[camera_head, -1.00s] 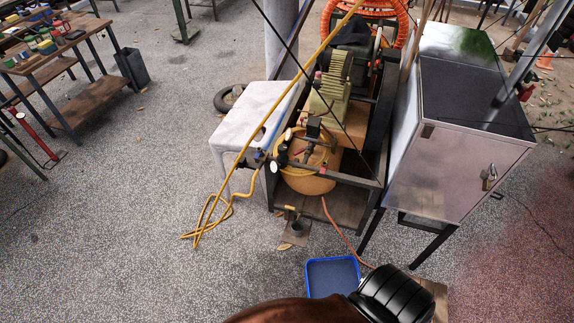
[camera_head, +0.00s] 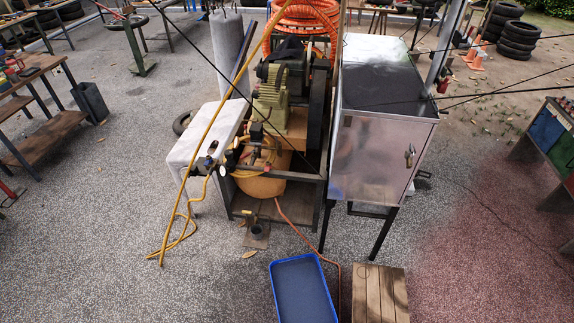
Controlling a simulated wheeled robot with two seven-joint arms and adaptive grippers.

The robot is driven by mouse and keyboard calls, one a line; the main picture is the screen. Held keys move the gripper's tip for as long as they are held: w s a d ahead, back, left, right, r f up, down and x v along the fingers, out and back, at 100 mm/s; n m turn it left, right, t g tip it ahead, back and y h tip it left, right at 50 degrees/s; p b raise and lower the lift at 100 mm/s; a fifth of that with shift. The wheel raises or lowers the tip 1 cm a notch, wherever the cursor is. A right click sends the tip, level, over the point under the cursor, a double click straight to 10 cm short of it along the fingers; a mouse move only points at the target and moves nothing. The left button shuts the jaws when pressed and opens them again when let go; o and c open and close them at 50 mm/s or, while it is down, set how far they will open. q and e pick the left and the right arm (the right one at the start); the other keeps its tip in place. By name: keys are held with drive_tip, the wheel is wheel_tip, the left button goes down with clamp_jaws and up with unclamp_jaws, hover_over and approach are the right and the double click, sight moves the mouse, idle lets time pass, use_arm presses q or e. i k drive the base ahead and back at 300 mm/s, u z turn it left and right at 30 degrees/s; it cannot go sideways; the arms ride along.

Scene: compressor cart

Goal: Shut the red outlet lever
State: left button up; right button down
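The compressor (camera_head: 270,105) stands on a dark cart frame (camera_head: 320,205) in the middle, with a tan tank (camera_head: 262,186) low at its front. A small cluster of fittings, gauges and valves (camera_head: 222,160) sits at the tank's upper left, where a yellow hose (camera_head: 181,205) hangs down to the floor. The red outlet lever is too small to make out for certain among these fittings, so its position cannot be told. Neither of my grippers is in view.
A metal cabinet (camera_head: 378,150) on black legs stands close right of the cart. A blue tray (camera_head: 302,290) and a wooden pallet (camera_head: 381,295) lie on the floor in front. A white table (camera_head: 190,150) adjoins the cart's left. Open floor lies front left.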

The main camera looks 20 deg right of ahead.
sight(246, 155)
drive_tip(key=u, duration=0.85)
drive_tip(key=i, duration=1.45)
drive_tip(key=z, duration=0.7)
